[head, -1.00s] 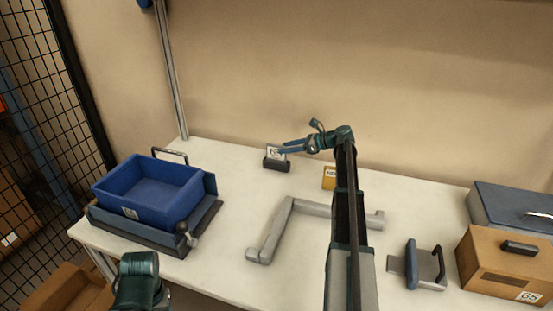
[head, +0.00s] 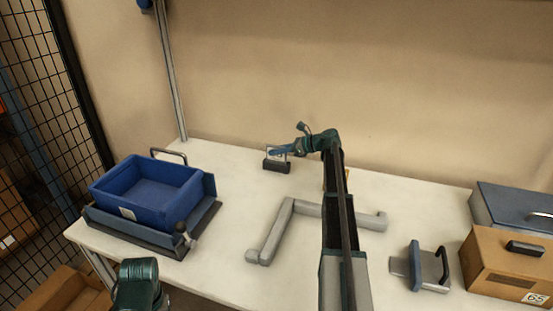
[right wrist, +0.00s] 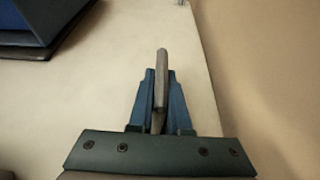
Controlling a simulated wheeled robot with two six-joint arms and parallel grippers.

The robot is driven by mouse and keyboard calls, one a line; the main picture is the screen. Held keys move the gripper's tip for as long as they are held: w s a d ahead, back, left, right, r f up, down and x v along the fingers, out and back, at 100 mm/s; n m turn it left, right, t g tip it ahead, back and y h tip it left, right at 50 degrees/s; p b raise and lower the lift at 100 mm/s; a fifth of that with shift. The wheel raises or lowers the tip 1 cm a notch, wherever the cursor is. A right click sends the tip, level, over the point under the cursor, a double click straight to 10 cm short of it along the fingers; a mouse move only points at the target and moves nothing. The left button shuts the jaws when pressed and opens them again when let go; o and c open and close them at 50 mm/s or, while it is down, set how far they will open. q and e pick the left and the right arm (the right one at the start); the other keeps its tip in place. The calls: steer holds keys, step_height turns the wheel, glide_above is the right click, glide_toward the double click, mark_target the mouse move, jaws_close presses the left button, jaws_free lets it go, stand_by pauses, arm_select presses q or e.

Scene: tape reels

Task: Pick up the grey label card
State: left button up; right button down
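The grey label card (head: 270,152) stands upright at the dark holder (head: 276,166) near the back of the table. In the right wrist view the card (right wrist: 161,75) shows as a narrow grey edge between the blue fingers. My right gripper (head: 279,151) reaches it from the right, and its fingers (right wrist: 161,100) lie close along both faces, shut on it. The fingers hide part of the card's face in the head view. I cannot tell whether the card's foot still touches the holder. My left arm (head: 138,285) shows at the lower left; its gripper is out of view.
A blue bin (head: 150,192) sits on a dark tray at the left. A grey angled bar (head: 275,232) lies mid-table. A yellow piece (head: 324,178) is mostly behind my right arm. A handled block (head: 428,266) and boxes (head: 508,262) stand at the right.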

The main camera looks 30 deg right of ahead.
steer(key=shift+r, duration=0.1)
stand_by(0.4)
step_height(320, 180, up, 10)
steer(key=p, duration=1)
